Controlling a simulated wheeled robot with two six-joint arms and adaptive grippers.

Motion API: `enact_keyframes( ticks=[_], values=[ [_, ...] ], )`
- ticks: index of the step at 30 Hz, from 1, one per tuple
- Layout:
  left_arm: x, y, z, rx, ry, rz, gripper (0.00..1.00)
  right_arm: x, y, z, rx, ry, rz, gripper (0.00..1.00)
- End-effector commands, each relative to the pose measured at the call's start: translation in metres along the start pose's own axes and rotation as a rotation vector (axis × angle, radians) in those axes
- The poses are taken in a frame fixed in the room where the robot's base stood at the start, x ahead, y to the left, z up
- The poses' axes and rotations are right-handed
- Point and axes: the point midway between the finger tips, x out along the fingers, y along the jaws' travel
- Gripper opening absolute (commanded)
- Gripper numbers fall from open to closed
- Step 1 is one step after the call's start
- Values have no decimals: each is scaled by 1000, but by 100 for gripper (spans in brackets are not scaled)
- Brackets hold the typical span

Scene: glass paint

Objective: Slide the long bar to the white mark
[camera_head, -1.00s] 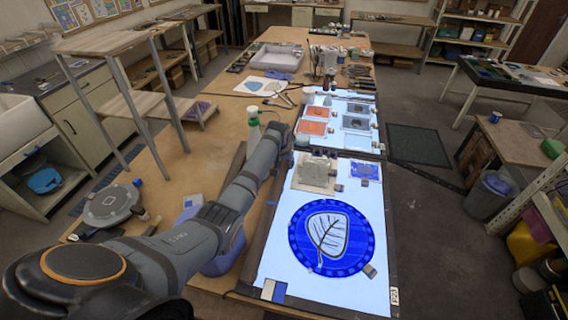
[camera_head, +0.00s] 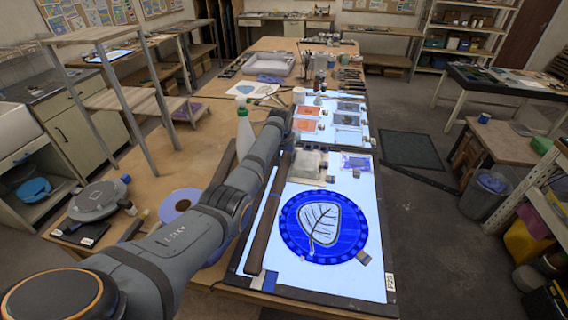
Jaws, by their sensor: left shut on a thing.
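The long bar (camera_head: 267,225) is dark brown and lies lengthwise over the left part of the lit panel (camera_head: 345,275), with a strip of lit panel to its left. My left gripper (camera_head: 287,127) is at the bar's far end, shut on it; its fingers are small and mostly hidden by my arm. A small white patch (camera_head: 258,280) beside a blue patch (camera_head: 269,281) lies at the panel's near left corner; I cannot tell whether it is the white mark. My right gripper is not in view.
A round blue glass piece with a leaf drawing (camera_head: 323,228) lies on the panel, right of the bar. Small samples lie beyond it.

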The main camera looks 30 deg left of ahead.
Motion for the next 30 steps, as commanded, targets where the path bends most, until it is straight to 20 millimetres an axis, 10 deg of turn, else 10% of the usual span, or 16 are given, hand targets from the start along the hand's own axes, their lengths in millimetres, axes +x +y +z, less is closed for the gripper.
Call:
enact_keyframes(
  ticks=[4,5,10,22,30],
  values=[
    [-1,-2,0,0,-3,-5,0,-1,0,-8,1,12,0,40],
    [-1,-2,0,0,-3,-5,39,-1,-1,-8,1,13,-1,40],
    [-1,-2,0,0,-2,-4,60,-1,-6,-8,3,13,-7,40],
    [-8,-2,-1,-1,2,-3,60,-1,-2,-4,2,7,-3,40],
    [-67,-1,-1,1,4,-4,60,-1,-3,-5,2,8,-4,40]
  ],
)
